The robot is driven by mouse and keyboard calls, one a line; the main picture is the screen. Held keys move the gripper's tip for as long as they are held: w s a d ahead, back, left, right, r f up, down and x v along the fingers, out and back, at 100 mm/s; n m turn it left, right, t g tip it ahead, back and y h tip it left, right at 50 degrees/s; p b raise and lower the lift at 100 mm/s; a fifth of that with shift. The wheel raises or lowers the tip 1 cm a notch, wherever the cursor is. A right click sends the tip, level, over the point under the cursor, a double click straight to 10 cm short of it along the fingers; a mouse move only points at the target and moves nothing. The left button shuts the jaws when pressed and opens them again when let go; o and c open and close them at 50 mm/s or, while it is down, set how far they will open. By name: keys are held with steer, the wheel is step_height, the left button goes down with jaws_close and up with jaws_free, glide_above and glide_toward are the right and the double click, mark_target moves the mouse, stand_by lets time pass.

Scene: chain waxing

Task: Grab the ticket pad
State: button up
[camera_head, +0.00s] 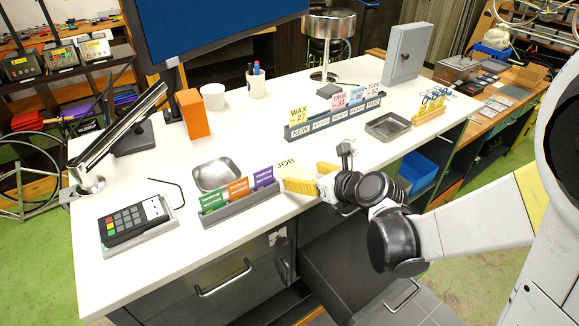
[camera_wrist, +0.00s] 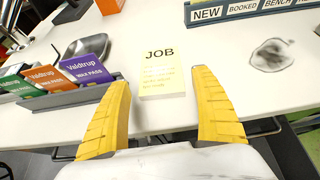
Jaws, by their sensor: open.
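The ticket pad, a pale yellow block marked JOB (camera_wrist: 162,78), lies on the white counter near its front edge. It is pale yellow, with small print below the heading. My gripper (camera_wrist: 162,92) is open, with one yellow finger on each side of the pad's near end in the wrist view. The fingers look apart from the pad, and nothing is held. In the head view my gripper (camera_head: 312,178) is low over the counter's front edge and partly covers the pad.
A grey holder (camera_head: 240,207) with green, orange and purple wax passes stands left of the pad. A metal dish (camera_head: 214,174) is behind it. A label rack (camera_head: 333,121) stands behind the pad. A blurred grey thing (camera_wrist: 272,55) is to the right.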

mark_target(292, 171)
steer(key=b+x, duration=0.1)
steer(key=x, duration=0.5)
steer(key=shift+w+a, duration=0.1)
steer(key=c, duration=0.9)
